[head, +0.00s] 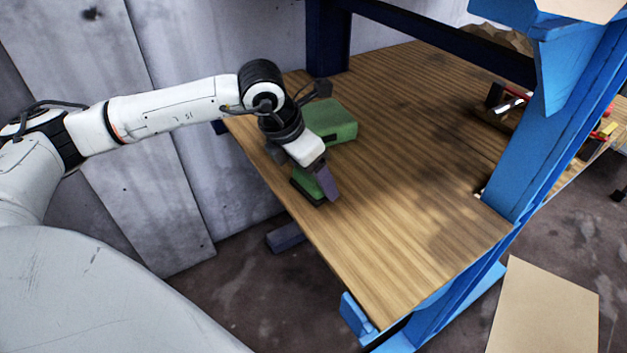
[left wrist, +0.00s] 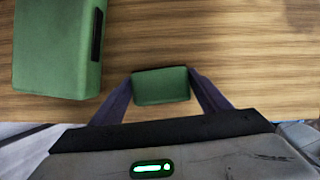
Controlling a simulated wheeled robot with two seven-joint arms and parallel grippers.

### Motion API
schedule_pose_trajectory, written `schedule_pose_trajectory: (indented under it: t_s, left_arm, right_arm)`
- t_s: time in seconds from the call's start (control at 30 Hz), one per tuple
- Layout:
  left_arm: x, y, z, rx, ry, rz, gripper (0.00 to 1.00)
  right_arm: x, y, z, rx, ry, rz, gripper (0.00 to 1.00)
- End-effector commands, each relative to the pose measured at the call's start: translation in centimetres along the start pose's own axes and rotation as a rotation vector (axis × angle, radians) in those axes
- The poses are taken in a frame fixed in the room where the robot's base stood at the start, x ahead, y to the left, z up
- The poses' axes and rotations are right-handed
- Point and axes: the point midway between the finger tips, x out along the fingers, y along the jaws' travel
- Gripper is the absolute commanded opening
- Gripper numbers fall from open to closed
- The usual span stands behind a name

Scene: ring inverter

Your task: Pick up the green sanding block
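The green sanding block (head: 309,184) is small, with a dark underside, at the near left edge of the wooden table (head: 400,220). In the left wrist view the block (left wrist: 161,87) lies between the two purple fingers. My left gripper (head: 319,186) points down over it, one finger hiding part of its side in the head view. Both fingers (left wrist: 161,80) appear to touch the block's sides with no visible gap, so the gripper looks shut on it. I cannot tell whether the block is clear of the tabletop. My right gripper is not in view.
A larger green case (head: 337,120) with a dark handle lies just behind the gripper; it also shows in the left wrist view (left wrist: 58,45). Blue posts (head: 560,120) frame the table's right side. Red-handled tools (head: 497,97) lie at the far right. The middle table is clear.

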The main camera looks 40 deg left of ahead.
Motion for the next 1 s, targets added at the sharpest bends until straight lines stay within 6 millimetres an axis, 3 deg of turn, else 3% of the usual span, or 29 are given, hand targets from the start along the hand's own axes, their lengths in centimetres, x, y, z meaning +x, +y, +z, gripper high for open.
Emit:
schedule_pose_trajectory:
  t_s: [0.33, 0.7, 1.0]
  left_arm:
    - [-0.8, 0.1, 0.5, -0.001, -0.004, 0.001, 0.45]
    - [-7.3, 0.0, 3.1, 0.001, -0.006, 0.000, 0.45]
    - [-9.4, 0.0, 3.9, 0.001, -0.002, -0.001, 0.45]
  right_arm:
    - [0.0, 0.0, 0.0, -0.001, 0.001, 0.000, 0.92]
    - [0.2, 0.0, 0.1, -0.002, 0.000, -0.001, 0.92]
    - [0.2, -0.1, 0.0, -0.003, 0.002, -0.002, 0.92]
